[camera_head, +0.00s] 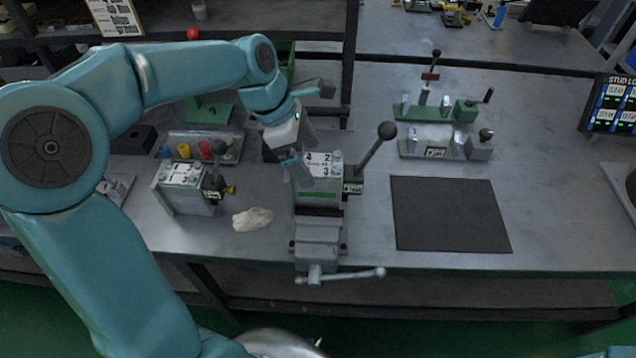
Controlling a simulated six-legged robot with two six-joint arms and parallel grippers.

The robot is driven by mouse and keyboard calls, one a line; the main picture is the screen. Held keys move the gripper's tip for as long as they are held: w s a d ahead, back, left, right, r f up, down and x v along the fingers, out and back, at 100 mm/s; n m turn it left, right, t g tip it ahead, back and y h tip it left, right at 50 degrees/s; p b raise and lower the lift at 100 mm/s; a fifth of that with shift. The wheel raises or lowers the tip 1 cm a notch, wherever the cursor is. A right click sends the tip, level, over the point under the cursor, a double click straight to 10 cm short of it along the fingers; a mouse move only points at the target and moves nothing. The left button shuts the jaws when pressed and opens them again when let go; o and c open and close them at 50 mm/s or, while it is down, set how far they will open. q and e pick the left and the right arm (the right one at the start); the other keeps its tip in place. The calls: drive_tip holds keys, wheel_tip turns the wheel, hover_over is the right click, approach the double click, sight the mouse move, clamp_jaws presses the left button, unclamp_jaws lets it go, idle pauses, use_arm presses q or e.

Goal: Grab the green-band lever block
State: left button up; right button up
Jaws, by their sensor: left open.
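The green-band lever block (320,195) is a grey block with a white numbered top and a green stripe on its front. It sits upright in a grey bench vise (318,234) at the middle of the bench. Its black-knobbed lever (374,150) leans up to the right. My left gripper (308,161) is open at the left and back side of the block's top, its fingers partly overlapping the block in view. I cannot tell whether they touch it. My right gripper is out of view.
Another lever block (187,190) stands to the left, beside a crumpled cloth (252,219). A dark mat (449,214) lies clear at the right. Behind it stand green and grey lever fixtures (437,150). The vise handle (345,275) juts past the bench's front edge.

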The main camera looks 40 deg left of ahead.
sight(317, 174)
use_arm(q)
drive_tip(key=shift+s+d+f, duration=0.1)
drive_tip(key=shift+d+f, duration=0.2)
drive_tip(key=shift+d, duration=0.05)
drive_tip(key=x, duration=0.3)
drive_tip(key=shift+d+f, duration=0.2)
drive_tip(key=shift+f, duration=0.1)
drive_tip(key=shift+w+f, duration=0.25)
drive_tip(key=shift+f, duration=0.05)
drive_tip(key=shift+s+d+r, duration=0.1)
drive_tip(key=shift+s+r, duration=0.05)
drive_tip(key=shift+s, duration=0.2)
drive_tip(key=shift+c, duration=1.2)
drive_tip(key=shift+w, duration=0.2)
drive_tip(key=c, duration=1)
clamp_jaws()
